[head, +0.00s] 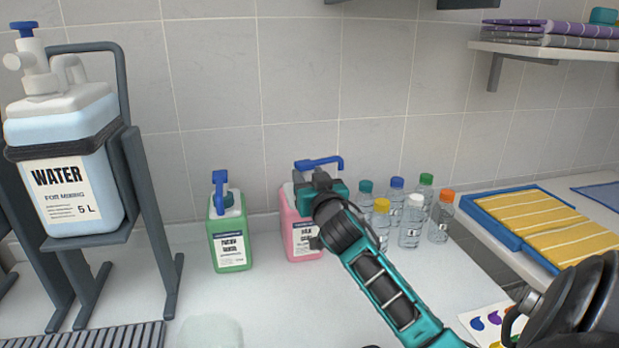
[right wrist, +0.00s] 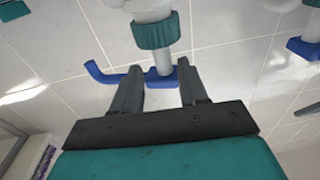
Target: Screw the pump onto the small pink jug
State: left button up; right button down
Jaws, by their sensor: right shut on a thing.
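The small pink jug (head: 302,240) stands on the white counter, its front label partly covered by my right arm. The pump has a blue head and spout (head: 325,162) above the jug's top, spout pointing right. My right gripper (head: 314,184) is at the jug's top and hides where pump and jug meet, so I cannot tell whether they are joined. In the right wrist view, the gripper's fingers (right wrist: 160,88) are on either side of the pump's blue head (right wrist: 162,79); its teal collar (right wrist: 155,34) also shows. My left gripper is not in view.
A green jug (head: 231,243) with a blue-headed pump stands to the left. Several small capped bottles (head: 411,222) stand close on the right. A large water container (head: 62,165) on a grey stand is far left. A blue tray (head: 489,222) holds yellow towels.

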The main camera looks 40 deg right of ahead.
jog(key=shift+f, duration=0.1)
jog(key=c, duration=0.5)
grip_release()
jog(key=v, duration=1.3)
